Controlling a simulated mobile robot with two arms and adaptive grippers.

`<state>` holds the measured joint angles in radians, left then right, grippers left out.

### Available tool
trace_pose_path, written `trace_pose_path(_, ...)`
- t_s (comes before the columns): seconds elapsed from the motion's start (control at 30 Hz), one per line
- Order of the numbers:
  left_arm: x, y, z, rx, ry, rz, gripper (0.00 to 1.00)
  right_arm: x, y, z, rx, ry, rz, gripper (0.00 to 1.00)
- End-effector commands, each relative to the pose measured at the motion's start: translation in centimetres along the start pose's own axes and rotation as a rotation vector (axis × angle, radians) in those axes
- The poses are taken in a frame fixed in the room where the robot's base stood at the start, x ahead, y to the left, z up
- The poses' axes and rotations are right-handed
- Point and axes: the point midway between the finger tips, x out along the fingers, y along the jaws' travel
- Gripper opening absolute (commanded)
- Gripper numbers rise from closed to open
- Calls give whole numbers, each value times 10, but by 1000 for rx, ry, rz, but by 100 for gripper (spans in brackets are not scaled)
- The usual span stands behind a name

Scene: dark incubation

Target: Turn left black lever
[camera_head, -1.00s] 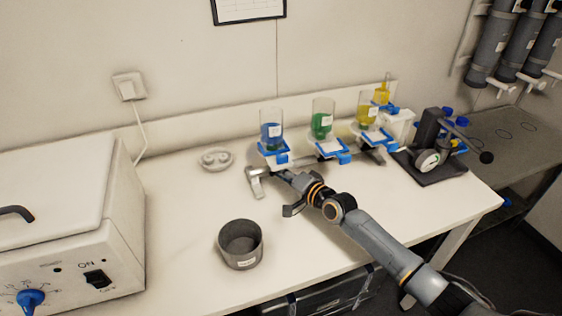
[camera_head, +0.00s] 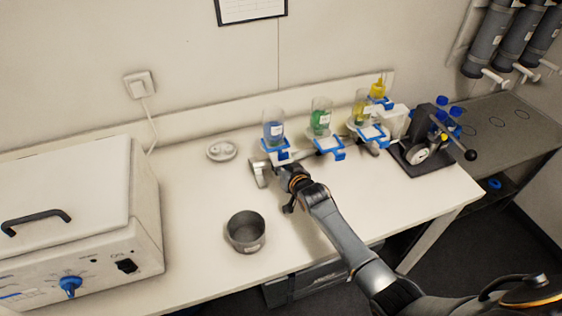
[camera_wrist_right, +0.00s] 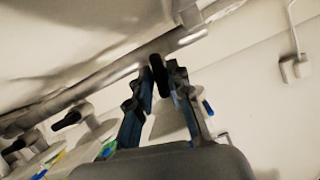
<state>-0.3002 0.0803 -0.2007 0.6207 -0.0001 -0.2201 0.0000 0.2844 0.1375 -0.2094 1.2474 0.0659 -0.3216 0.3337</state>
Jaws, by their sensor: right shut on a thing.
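My right gripper (camera_wrist_right: 166,78) is shut on a small black lever (camera_wrist_right: 159,74), which shows between its fingertips in the right wrist view. In the head view the right gripper (camera_head: 288,178) is under the front of the blue holder (camera_head: 282,155) of the leftmost bottle, with blue liquid (camera_head: 274,132). The lever is hidden there. Two more black levers, a nearer one (camera_wrist_right: 66,120) and a farther one (camera_wrist_right: 14,147), show along the metal rail in the wrist view. My left gripper is not in view.
Bottles with green (camera_head: 320,120) and yellow (camera_head: 362,112) liquid stand in holders to the right. A grey pot (camera_head: 245,232) stands on the white bench in front. A white incubator (camera_head: 70,215) is at the left. A black lever device (camera_head: 432,150) stands at the right.

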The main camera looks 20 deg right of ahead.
Motion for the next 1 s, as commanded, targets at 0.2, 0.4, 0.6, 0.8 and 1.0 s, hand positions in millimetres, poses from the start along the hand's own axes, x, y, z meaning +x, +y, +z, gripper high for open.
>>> trace_pose_path(0.2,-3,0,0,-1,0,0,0,0,-2,1,-108,0,45,0)
trace_pose_path(0.4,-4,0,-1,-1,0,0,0,0,-1,1,-166,0,69,0)
trace_pose_path(0.6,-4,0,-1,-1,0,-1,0,0,-1,1,-186,0,77,0)
trace_pose_path(0.8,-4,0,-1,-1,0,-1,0,0,-1,1,-188,0,78,0)
trace_pose_path(1.0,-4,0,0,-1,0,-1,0,0,-1,1,-187,0,77,29)
